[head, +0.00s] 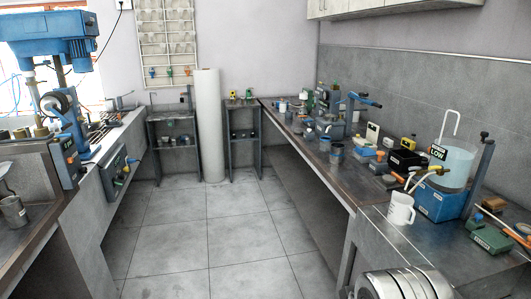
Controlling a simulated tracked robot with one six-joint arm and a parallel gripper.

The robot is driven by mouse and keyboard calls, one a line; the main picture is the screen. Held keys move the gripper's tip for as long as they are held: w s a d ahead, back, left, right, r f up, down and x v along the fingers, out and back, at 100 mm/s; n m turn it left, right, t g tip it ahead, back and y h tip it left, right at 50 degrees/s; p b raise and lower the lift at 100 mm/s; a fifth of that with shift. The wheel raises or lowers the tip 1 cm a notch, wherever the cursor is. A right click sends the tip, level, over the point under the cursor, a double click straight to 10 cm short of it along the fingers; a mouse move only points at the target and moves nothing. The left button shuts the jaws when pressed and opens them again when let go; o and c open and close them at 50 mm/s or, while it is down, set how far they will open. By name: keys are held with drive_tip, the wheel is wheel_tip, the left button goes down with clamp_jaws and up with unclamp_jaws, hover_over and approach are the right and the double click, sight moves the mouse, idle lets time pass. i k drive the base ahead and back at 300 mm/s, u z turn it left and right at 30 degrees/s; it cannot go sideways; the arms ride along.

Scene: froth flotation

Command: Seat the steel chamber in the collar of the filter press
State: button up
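A small grey metal cylinder (15,212) stands upright on the left bench at the left edge; I cannot tell whether it is the steel chamber. A blue-and-grey apparatus with a blue arm (362,99) stands far along the right bench; it may be the filter press, but it is too small to be sure. I cannot make out a collar. My gripper is not in view.
A large blue machine (50,42) stands on the left bench. The right bench holds a white jug (399,209), a blue box (440,200) with a clear vessel, and small tools. Ribbed round metal (400,286) shows bottom right. The tiled floor (205,235) between is clear.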

sight(336, 128)
drive_tip(key=i, duration=3.85)
drive_tip(key=z, duration=1)
